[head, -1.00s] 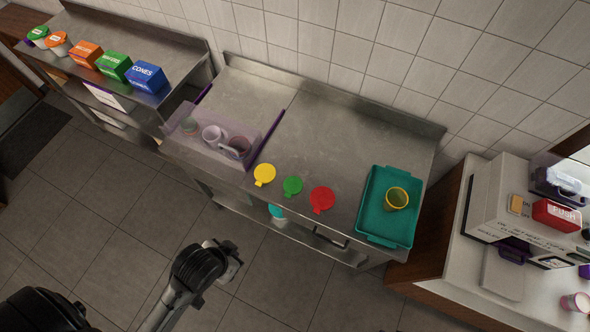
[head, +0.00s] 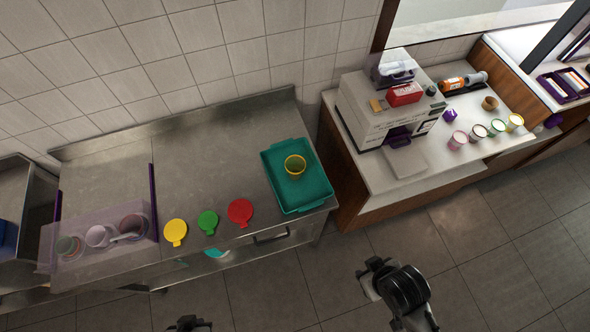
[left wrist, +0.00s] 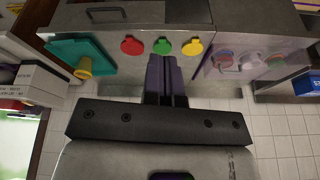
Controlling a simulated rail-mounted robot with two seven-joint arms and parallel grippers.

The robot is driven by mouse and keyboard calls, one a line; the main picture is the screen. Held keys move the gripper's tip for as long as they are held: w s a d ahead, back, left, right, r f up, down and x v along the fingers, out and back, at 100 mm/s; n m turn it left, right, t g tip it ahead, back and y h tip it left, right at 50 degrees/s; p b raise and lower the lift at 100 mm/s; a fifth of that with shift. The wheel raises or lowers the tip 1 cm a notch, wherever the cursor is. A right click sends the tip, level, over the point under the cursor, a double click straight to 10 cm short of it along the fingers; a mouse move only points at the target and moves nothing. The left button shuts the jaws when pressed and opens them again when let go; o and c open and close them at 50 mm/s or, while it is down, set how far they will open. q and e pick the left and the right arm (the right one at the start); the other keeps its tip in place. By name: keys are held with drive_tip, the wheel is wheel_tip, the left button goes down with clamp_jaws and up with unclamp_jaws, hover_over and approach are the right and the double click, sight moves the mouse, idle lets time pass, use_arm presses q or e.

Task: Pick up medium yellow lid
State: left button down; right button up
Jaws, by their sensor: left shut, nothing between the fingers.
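The yellow lid (head: 175,231) is a flat round disc with a small tab, lying near the front edge of the steel counter. It is left of the green lid (head: 208,221) and the red lid (head: 240,211). In the left wrist view the yellow lid (left wrist: 193,48) lies at the top, just right of the purple fingers. My left gripper (head: 188,322) shows only in part at the bottom edge of the head view, apart from the counter. Its fingers (left wrist: 163,60) are shut and empty. My right gripper (head: 372,277) is over the floor; its fingers are unclear.
A teal tray (head: 313,197) holding a yellow cup (head: 295,165) stands right of the lids. A clear bin (head: 75,262) with cups is at the counter's left end. A white counter (head: 440,172) with a machine and several cups is at the right. The floor in front is clear.

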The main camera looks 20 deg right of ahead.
use_arm(q)
drive_tip(key=c, duration=1.8)
unclamp_jaws()
drive_tip(key=o, duration=1.6)
